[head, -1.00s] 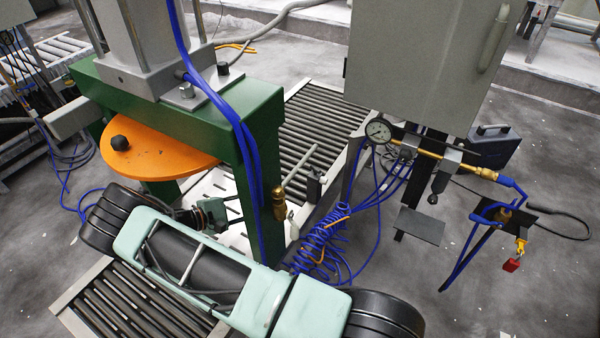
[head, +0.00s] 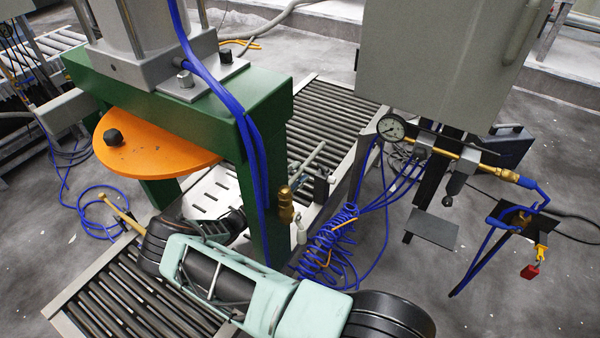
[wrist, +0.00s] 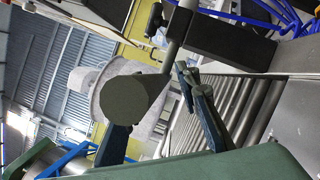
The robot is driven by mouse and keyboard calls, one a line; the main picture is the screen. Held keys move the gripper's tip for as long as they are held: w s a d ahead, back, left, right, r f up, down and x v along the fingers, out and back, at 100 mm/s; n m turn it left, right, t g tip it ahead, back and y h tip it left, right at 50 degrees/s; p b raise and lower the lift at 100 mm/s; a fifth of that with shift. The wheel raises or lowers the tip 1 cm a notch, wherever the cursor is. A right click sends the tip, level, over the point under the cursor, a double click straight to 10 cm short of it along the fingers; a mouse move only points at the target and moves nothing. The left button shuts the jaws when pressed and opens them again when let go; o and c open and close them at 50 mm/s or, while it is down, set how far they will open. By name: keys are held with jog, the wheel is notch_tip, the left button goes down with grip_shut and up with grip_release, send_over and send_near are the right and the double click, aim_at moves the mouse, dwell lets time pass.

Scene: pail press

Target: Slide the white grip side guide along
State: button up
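In the wrist view a thick round grip (wrist: 133,98) sits on the end of a thin rod (wrist: 178,36) that runs to a dark block (wrist: 230,42). The grip looks dark olive-grey in shade; I cannot confirm that it is white. My gripper (wrist: 152,102) is open, its two fingers spread beside the grip; the grip overlaps the left finger in the picture, and contact cannot be told. In the head view my gripper (head: 236,220) is left of the green post and partly hidden. The guide's rod (head: 312,158) and block (head: 320,188) show right of the post.
The green press frame (head: 265,215) with its orange plate (head: 150,150) stands close above my arm. Blue hoses (head: 330,240) coil right of the post, below a pressure gauge (head: 391,127).

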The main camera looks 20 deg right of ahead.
jog(key=shift+x, duration=0.8)
grip_shut()
